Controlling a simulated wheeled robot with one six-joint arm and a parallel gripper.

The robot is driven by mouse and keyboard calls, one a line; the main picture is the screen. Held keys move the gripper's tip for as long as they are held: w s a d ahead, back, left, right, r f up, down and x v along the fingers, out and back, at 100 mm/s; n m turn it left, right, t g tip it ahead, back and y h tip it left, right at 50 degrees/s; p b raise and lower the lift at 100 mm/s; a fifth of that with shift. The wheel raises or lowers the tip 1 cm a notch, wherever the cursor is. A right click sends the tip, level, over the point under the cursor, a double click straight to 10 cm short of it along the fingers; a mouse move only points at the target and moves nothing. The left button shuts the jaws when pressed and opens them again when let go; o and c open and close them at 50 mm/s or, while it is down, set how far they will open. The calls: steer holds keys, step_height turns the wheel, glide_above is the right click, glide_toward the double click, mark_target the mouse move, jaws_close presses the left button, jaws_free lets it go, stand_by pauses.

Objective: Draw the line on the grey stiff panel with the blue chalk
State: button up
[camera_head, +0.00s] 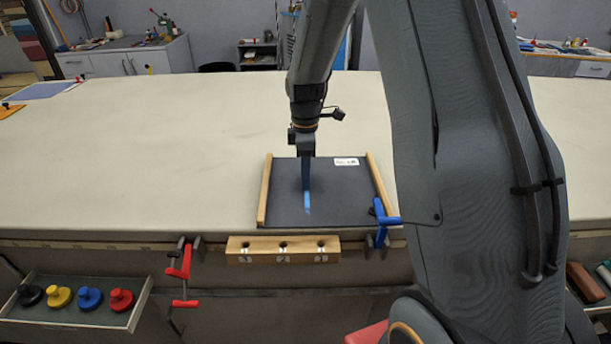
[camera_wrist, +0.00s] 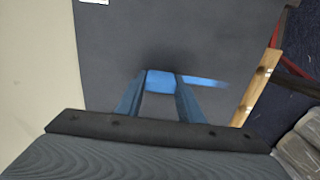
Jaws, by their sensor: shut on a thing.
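The grey stiff panel (camera_head: 348,198) lies on the table between two wooden side strips, with a white label near its far right. It also fills much of the wrist view (camera_wrist: 120,40). My gripper (camera_head: 306,186) points down over the panel's middle, shut on the blue chalk (camera_wrist: 160,80). The chalk's lower end is at the panel surface; contact is hard to tell. A short light blue line (camera_wrist: 207,82) runs from the chalk towards the table's front edge. The fingers hide part of the chalk.
A wooden block with holes (camera_head: 262,250) sits at the table's front edge. A red clamp (camera_head: 183,270) is left of it, a blue clamp (camera_head: 382,222) at the panel's near right corner. A tray (camera_head: 130,316) holds coloured knobs.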

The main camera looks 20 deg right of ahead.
steer(key=shift+w+d, duration=0.2)
steer(key=shift+w, duration=0.45)
steer(key=shift+w, duration=0.15)
steer(key=shift+w+d, duration=0.35)
steer(key=shift+w, duration=0.55)
steer(key=shift+w, duration=0.1)
steer(key=shift+w+d+b, duration=0.3)
steer(key=shift+w+b, duration=0.1)
steer(key=shift+w, duration=0.35)
steer(key=shift+s+a+p, duration=0.2)
steer(key=shift+s+p, duration=0.2)
steer(key=shift+s, duration=0.1)
steer(key=shift+s+a+p, duration=0.15)
steer(key=shift+s+p, duration=0.2)
steer(key=shift+s, duration=0.15)
steer(key=shift+s, duration=0.1)
